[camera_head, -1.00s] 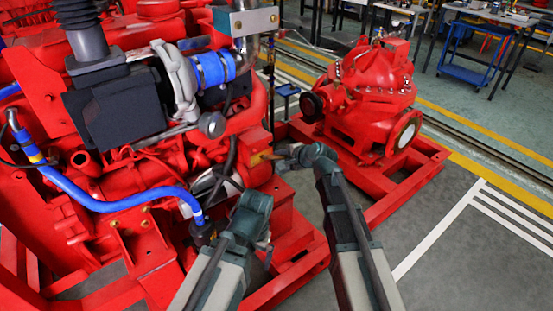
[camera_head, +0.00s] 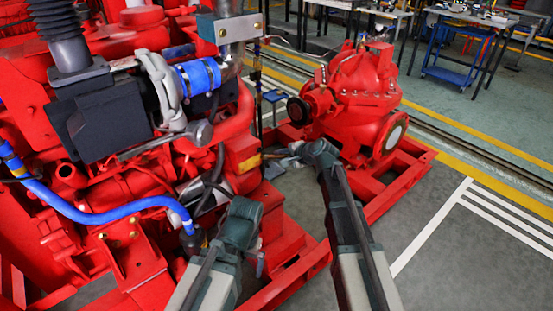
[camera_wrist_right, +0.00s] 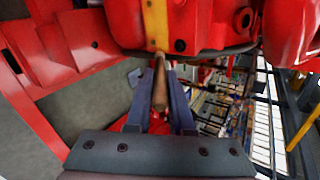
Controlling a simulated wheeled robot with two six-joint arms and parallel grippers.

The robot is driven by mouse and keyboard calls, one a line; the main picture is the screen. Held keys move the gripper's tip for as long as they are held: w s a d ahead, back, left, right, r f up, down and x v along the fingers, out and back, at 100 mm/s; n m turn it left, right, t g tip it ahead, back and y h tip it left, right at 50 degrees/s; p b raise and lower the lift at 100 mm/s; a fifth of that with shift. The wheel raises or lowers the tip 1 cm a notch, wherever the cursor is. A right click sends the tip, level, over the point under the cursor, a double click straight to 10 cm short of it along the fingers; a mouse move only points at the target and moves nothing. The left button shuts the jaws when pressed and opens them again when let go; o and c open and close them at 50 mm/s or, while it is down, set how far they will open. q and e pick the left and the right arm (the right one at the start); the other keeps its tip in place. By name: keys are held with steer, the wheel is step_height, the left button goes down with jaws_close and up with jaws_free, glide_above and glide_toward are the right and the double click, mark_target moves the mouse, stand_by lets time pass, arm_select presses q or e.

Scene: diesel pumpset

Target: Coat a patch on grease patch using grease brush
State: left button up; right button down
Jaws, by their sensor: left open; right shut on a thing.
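The grease patch looks to be the yellow strip (camera_head: 249,163) on the red engine block in the head view. It also shows at the top of the right wrist view (camera_wrist_right: 155,24). My right gripper (camera_head: 288,153) is just right of it, shut on the grease brush. The brush's brown handle (camera_wrist_right: 160,88) lies between the fingers in the right wrist view. Its far end is at the strip's lower edge; I cannot tell whether it touches. My left gripper (camera_head: 258,262) is lower, beside the engine frame, holding nothing visible; its fingers are mostly hidden.
The red engine (camera_head: 120,170) with a blue hose (camera_head: 100,217) fills the left. A red pump (camera_head: 360,100) stands on the red base frame behind my right gripper. Workbenches (camera_head: 470,18) and a blue cart (camera_head: 455,72) are at the back. Grey floor on the right is clear.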

steer(key=shift+s+a, duration=0.55)
steer(key=shift+a, duration=0.15)
steer(key=shift+s+a, duration=0.5)
steer(key=shift+a, duration=0.3)
steer(key=s+a, duration=0.4)
steer(key=a, duration=0.1)
steer(key=shift+a, duration=0.35)
steer(key=shift+s, duration=0.1)
steer(key=shift+s+d, duration=0.9)
steer(key=shift+s, duration=0.3)
steer(key=shift+s+d, duration=0.9)
steer(key=shift+s, duration=0.35)
